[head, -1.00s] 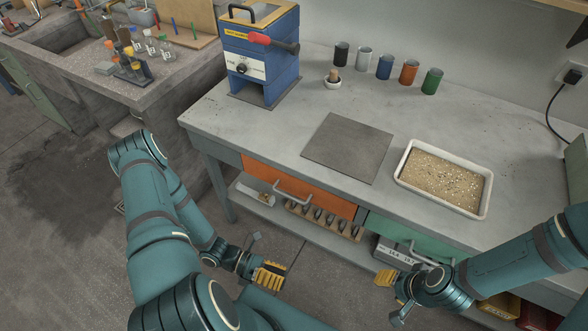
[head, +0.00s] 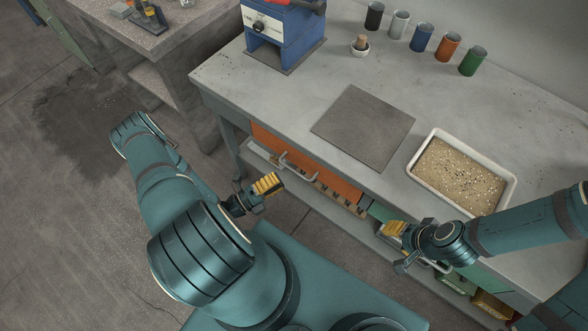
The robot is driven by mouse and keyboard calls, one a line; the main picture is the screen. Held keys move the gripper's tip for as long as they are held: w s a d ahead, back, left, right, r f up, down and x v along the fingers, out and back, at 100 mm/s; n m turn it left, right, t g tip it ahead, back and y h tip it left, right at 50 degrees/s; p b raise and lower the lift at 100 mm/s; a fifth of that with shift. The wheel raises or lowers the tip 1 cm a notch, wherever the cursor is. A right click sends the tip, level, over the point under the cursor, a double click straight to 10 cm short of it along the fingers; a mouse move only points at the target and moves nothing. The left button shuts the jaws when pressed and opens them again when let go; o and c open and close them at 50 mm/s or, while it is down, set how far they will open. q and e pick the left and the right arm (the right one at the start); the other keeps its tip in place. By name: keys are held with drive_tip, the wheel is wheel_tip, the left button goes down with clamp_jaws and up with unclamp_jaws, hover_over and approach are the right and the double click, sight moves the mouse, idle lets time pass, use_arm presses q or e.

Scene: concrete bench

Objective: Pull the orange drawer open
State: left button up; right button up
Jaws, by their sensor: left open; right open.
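The orange drawer (head: 337,183) is set under the front edge of the concrete bench.
On the bench top (head: 290,95) lie a dark square mat (head: 362,127) and a white tray of grit (head: 458,176). A blue machine (head: 283,35) and several coloured cups stand behind. A lower shelf with several tools runs below the drawer. The floor in front is clear.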

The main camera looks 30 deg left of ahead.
sight(294, 170)
use_arm(q)
drive_tip(key=x, duration=0.6)
drive_tip(key=shift+w+d, duration=0.1)
clamp_jaws()
